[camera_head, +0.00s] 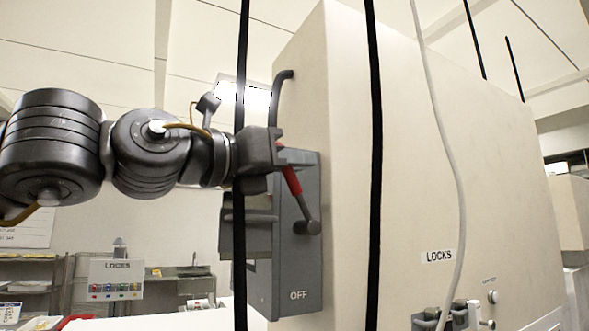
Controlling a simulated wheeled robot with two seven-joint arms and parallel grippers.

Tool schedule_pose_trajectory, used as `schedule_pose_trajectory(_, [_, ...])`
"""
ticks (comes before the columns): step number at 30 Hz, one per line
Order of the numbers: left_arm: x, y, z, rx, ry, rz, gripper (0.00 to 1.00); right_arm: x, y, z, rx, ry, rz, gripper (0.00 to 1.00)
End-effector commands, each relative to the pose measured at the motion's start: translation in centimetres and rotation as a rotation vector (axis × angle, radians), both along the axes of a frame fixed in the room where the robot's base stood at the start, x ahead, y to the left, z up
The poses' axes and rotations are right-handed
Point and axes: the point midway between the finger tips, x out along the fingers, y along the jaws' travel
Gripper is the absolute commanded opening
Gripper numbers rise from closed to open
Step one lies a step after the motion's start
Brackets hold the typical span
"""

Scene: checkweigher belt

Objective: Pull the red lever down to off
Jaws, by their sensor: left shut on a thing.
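The red lever (292,181) is on a dark grey switch box (299,272) fixed to the side of a large cream cabinet. The lever slants up and to the left from its pivot at the box's right side. The box bears the word OFF near its bottom, well below the lever's upper end. My left gripper (276,157) is shut on the upper end of the red lever and hides its tip. My right gripper is not in view.
The cream cabinet (440,150) fills the right, with a LOCKS label and small fittings low down. Black vertical strips and a pale cable (441,120) cross the view. A LOCKS board (116,279) and a sink counter stand at the back left.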

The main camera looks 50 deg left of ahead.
Motion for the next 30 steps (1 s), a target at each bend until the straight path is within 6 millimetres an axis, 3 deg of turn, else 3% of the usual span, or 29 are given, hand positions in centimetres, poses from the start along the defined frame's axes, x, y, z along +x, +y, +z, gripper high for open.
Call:
schedule_pose_trajectory(2, [0.0,0.0,0.0,0.0,0.001,0.001,0.0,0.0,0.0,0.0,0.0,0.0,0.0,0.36])
schedule_pose_trajectory(3, [0.0,0.0,0.0,0.0,0.001,0.001,0.2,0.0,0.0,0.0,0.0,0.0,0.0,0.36])
schedule_pose_trajectory(7, [0.0,0.0,0.0,0.0,0.001,0.0,0.37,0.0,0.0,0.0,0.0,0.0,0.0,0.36])
schedule_pose_trajectory(19, [-1.0,0.1,-0.3,0.001,-0.002,-0.001,0.37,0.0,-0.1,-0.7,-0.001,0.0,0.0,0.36])
schedule_pose_trajectory(30, [-7.9,0.8,-1.3,0.0,-0.004,0.0,0.37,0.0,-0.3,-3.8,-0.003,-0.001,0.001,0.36])
